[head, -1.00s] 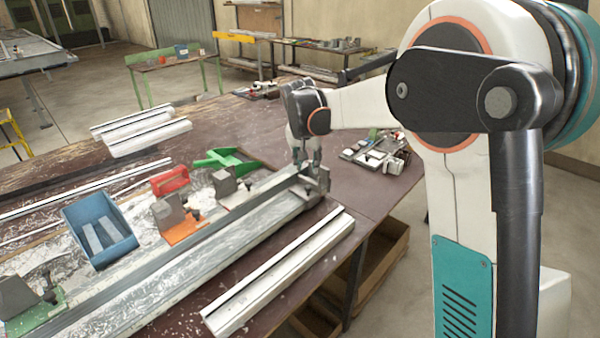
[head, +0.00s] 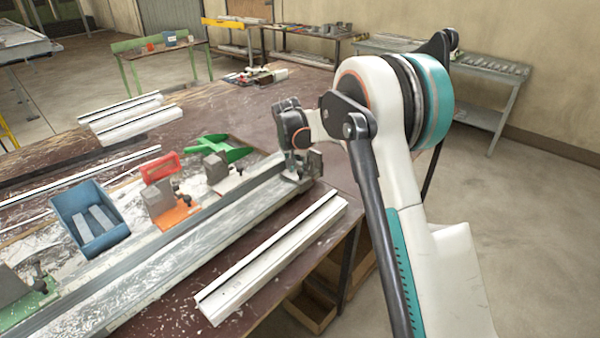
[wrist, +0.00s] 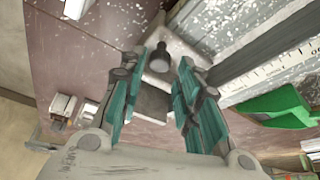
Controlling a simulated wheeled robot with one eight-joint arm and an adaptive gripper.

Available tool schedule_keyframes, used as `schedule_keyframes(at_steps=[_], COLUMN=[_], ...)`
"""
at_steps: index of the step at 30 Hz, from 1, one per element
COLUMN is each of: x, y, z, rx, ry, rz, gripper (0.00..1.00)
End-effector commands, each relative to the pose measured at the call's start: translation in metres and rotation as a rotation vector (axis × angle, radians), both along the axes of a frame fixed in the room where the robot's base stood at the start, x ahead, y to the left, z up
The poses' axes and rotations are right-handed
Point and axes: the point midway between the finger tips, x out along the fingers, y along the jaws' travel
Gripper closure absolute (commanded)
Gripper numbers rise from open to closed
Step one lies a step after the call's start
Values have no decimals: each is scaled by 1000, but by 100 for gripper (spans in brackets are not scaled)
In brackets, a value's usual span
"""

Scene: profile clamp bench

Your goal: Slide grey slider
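The grey slider (head: 312,165) sits at the right end of the long metal rail (head: 222,210). In the wrist view a dark grey block face of the slider (wrist: 153,103) shows between my teal fingers, with a pale part and a dark round knob (wrist: 158,57) beyond it. My gripper (wrist: 163,82) is pointed down over the slider with its fingers apart, one on each side. In the head view my gripper (head: 298,160) partly hides the slider. Whether a finger touches the slider cannot be seen.
Coloured clamp blocks, including an orange-based one (head: 172,205), stand behind the rail. A blue bin (head: 90,222) and a green scoop (head: 222,148) lie on the bench. A loose white profile (head: 270,258) lies in front of the rail, near the bench's edge.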

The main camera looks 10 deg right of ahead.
Motion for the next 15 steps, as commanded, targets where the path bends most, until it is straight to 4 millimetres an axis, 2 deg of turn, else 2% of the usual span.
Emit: schedule_keyframes(at_steps=[1, 6, 15], x=[3, 8, 10], y=[-2, -5, -6], z=[-9, -24, -28], rx=[0, 0, 0], ry=[0, 0, 0], rz=[0, 0, 0], gripper=[69, 69, 69])
